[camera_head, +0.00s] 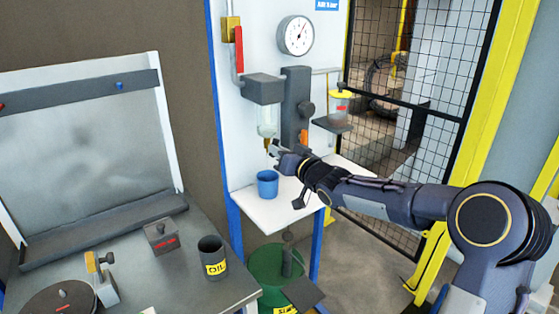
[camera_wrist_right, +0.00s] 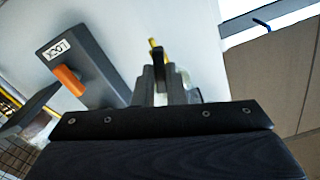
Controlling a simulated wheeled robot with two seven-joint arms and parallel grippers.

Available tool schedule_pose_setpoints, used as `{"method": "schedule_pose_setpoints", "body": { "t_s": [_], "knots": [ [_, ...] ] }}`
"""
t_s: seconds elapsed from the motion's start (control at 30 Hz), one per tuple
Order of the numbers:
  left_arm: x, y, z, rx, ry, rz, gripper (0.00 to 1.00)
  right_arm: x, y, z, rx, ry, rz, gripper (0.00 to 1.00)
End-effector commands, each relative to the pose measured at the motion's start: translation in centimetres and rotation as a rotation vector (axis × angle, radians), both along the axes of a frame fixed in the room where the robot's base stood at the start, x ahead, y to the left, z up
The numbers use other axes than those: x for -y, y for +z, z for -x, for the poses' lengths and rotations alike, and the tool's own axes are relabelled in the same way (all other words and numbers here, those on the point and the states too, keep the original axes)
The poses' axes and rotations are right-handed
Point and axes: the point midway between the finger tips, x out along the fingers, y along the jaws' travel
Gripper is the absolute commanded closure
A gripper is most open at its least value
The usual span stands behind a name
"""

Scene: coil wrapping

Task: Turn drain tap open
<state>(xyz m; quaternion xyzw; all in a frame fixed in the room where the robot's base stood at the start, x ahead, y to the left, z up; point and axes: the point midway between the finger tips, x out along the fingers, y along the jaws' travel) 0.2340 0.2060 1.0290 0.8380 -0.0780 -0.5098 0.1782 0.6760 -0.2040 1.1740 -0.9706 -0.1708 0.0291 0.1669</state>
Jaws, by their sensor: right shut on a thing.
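The drain tap (camera_head: 267,144) is a small brass-coloured piece under the clear bowl (camera_head: 267,121) of the grey filter unit (camera_head: 263,89) on the white panel. My right gripper (camera_head: 272,150) reaches it from the right and is shut on it. In the right wrist view the fingers (camera_wrist_right: 160,84) close around a yellow-brass part of the tap (camera_wrist_right: 154,45); much of the tap is hidden by them. I cannot tell how far the tap is turned. My left gripper is not in view.
A blue cup (camera_head: 267,184) stands on the white shelf (camera_head: 270,213) below the tap. A grey block with an orange lever (camera_wrist_right: 68,80) is close by. A gauge (camera_head: 296,35) and red-handled valve (camera_head: 239,49) are above. A black oil can (camera_head: 212,256) stands on the bench.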

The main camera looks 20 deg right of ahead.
Motion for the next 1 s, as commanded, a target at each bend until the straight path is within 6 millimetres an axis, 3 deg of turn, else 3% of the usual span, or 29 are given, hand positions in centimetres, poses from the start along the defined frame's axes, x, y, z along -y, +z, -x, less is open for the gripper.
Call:
{"method": "schedule_pose_setpoints", "body": {
  "t_s": [0.43,1.0],
  "knots": [
    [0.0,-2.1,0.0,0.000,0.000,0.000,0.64,0.0,-0.1,0.0,0.097,0.000,0.272,1.00],
    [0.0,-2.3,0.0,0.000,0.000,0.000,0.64,0.0,0.0,0.0,0.120,0.000,0.338,1.00]
  ]
}}
